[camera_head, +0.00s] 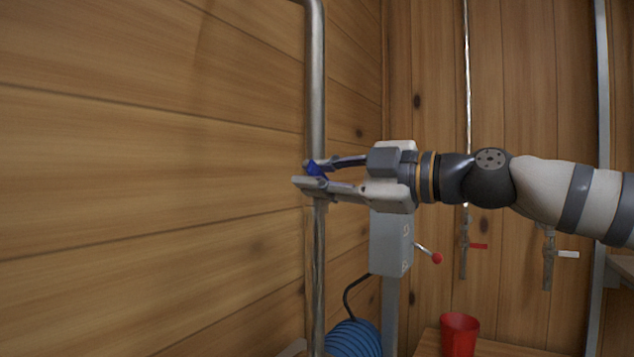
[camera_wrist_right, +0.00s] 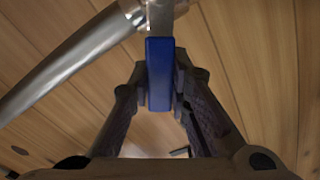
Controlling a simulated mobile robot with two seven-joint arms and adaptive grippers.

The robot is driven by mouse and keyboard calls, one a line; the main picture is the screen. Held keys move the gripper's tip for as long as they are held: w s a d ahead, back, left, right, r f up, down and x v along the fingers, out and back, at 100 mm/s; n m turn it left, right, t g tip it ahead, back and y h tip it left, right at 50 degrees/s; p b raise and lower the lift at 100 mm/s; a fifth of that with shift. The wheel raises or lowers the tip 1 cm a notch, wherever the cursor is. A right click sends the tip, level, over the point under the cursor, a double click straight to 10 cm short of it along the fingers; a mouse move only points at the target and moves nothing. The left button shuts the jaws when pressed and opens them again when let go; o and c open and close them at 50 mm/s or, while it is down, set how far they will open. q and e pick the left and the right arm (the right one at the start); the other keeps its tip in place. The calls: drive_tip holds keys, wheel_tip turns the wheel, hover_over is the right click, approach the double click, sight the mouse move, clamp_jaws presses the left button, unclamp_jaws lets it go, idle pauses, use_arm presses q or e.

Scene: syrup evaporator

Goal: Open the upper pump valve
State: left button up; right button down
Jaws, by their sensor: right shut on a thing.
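The upper pump valve has a blue handle (camera_head: 315,169) on a vertical metal pipe (camera_head: 316,90) in front of the wooden wall. My right gripper (camera_head: 308,174) reaches in from the right in the head view, with its fingers on either side of the blue handle. My left gripper is not in view.
A grey box (camera_head: 391,242) with a red-knobbed lever (camera_head: 436,258) is below my right gripper. Valves with a red handle (camera_head: 478,246) and a white handle (camera_head: 568,254) hang behind. A red cup (camera_head: 459,334) and a coiled blue hose (camera_head: 352,339) are at the bottom.

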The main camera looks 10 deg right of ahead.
drive_tip(key=shift+r+m, duration=0.25)
drive_tip(key=shift+m, duration=0.15)
drive_tip(key=shift+w, duration=0.1)
drive_tip(key=shift+d, duration=0.1)
drive_tip(key=c, duration=1.5)
unclamp_jaws()
drive_tip(key=v, duration=1.2)
drive_tip(key=shift+c, duration=0.4)
